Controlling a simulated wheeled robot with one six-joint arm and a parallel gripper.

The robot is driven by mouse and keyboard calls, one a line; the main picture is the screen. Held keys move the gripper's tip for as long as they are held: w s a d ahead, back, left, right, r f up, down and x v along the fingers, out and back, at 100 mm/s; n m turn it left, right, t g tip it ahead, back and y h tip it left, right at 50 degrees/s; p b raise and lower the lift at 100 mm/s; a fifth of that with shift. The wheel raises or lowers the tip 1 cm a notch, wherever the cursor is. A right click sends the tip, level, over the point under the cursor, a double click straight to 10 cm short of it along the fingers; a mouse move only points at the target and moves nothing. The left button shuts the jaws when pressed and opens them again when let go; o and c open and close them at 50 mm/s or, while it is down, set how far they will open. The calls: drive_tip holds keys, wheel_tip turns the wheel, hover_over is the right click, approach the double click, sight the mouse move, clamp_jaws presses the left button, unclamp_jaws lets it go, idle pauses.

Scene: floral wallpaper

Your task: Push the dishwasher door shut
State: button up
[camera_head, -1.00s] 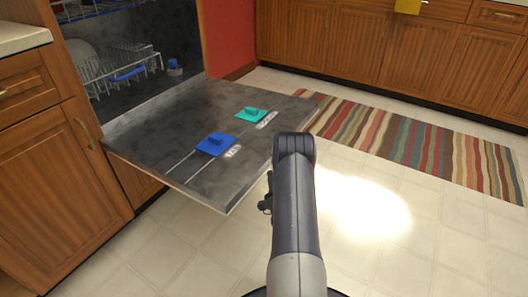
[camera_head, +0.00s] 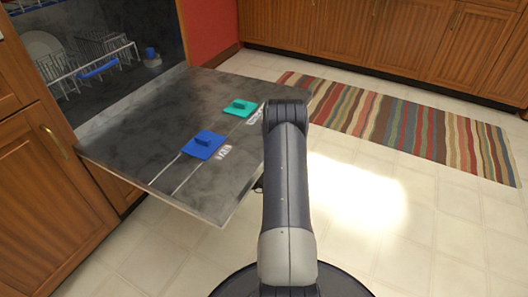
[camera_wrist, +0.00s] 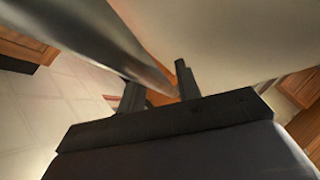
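The dishwasher door (camera_head: 120,130) is folded down, its dark inner face up and roughly level, left of my arm in the head view. A blue lid (camera_head: 203,146) and a teal lid (camera_head: 239,107) are on that face. My gripper is mostly hidden behind my arm, by the door's right edge. A dark slanted surface and a pale surface, probably parts of the door, loom close above the fingers. I cannot tell whether they touch.
The dishwasher's opening, with a wire rack (camera_head: 85,62), is at the upper left beside a wooden cabinet (camera_head: 50,190). A striped rug (camera_head: 400,125) lies on the tiled floor at right, before more cabinets (camera_head: 350,40).

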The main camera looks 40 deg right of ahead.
clamp_jaws()
idle(0.3)
